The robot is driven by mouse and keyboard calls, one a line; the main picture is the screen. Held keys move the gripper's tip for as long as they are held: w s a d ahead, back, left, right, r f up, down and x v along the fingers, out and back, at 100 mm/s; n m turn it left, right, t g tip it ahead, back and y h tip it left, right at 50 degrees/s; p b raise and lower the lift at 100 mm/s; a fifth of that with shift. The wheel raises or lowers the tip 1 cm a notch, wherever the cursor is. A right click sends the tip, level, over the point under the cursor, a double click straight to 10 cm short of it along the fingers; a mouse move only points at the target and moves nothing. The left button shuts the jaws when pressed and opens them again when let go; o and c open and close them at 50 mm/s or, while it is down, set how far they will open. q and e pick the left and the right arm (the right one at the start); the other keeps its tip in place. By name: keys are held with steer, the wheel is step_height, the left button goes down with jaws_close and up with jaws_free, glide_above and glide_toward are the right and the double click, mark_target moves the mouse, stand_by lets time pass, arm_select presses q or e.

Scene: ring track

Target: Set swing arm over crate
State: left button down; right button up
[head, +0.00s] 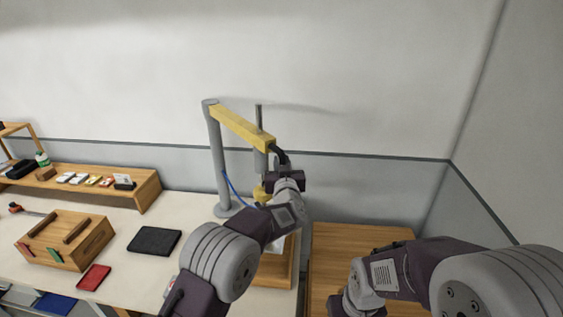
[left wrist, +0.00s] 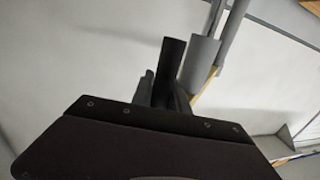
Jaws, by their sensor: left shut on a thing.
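The swing arm is a yellow beam (head: 238,124) on an upright grey post (head: 217,160). It reaches right and toward me, with a thin grey rod standing near its free end. A grey cylinder and a yellow piece (head: 260,192) hang below that end. My left gripper (head: 281,158) is shut on a dark handle at the free end. The left wrist view shows the dark handle (left wrist: 172,62) at the fingers, beside the grey cylinder (left wrist: 200,62). A wooden crate (head: 285,272) sits below, partly hidden by my left arm. My right gripper (head: 345,302) is low; its fingers are not clear.
A wooden surface (head: 345,240) stands right of the bench. On the bench lie a wooden block with handles (head: 65,240), a black pad (head: 154,241) and a red pad (head: 94,277). A shelf (head: 145,190) with small items stands at the back left. A blue cable (head: 232,187) hangs by the post.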

arm_select(q)
steer(key=shift+a+r, duration=0.3)
steer(key=shift+r, duration=0.05)
arm_select(e)
steer(key=shift+a, duration=0.1)
arm_select(q)
steer(key=c, duration=1.3)
jaws_free()
steer(key=shift+c, duration=0.2)
steer(key=shift+o, duration=0.2)
steer(key=shift+w+a+f, duration=0.2)
steer(key=shift+a+f, duration=0.05)
steer(key=shift+a, duration=0.05)
steer(key=s+b, duration=0.4)
steer(key=s, duration=0.5)
arm_select(e)
step_height(320, 180, down, 4)
steer(key=shift+a+r, duration=0.1)
steer(key=shift+a, duration=0.05)
steer(key=shift+w, duration=0.1)
